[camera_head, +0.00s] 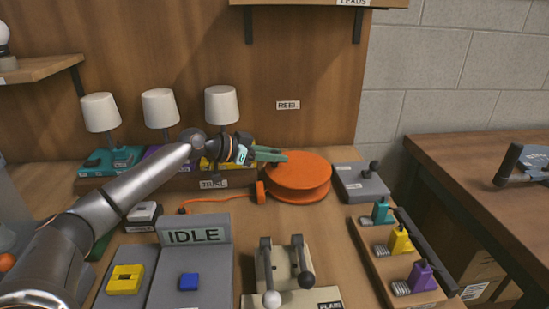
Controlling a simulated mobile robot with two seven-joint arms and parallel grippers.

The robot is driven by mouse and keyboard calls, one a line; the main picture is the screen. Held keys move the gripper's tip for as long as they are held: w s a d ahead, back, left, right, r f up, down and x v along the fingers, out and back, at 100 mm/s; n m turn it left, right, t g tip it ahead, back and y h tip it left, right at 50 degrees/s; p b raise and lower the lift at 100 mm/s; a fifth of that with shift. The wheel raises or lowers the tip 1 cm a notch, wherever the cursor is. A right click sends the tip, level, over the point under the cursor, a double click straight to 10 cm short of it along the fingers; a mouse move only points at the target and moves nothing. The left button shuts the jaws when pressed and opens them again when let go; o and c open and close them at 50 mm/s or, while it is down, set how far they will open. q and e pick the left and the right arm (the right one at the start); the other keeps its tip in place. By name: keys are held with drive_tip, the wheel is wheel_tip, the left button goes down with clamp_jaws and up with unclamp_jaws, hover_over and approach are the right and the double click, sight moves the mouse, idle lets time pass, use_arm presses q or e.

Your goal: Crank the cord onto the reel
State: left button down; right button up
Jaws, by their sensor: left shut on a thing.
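The orange reel (303,172) lies flat on the bench below the REEL label (288,105). An orange cord (222,200) runs along the bench from the left to a small orange piece (261,191) beside the reel. My left gripper (272,154) reaches in from the left, its green fingers at the reel's upper left edge. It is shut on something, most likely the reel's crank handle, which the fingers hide. My right gripper is not in view.
Several lamps with white shades (160,108) stand behind my left arm. A grey lever box (361,183) sits close right of the reel. In front are an IDLE panel (194,236), a two-lever stand (287,275) and a rack of coloured plugs (402,250).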

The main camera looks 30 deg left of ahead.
use_arm(q)
drive_tip(key=shift+f, duration=0.1)
drive_tip(key=c, duration=0.7)
unclamp_jaws()
drive_tip(key=shift+s, duration=0.1)
drive_tip(key=shift+o, duration=0.2)
wheel_tip(320, 180, up, 3)
drive_tip(key=shift+r+p, duration=0.1)
drive_tip(key=shift+p, duration=0.25)
drive_tip(key=s+d+r, duration=0.7)
drive_tip(key=s+r, duration=0.3)
drive_tip(key=s, duration=0.2)
drive_tip(key=shift+d, duration=0.2)
drive_tip(key=shift+c, duration=0.2)
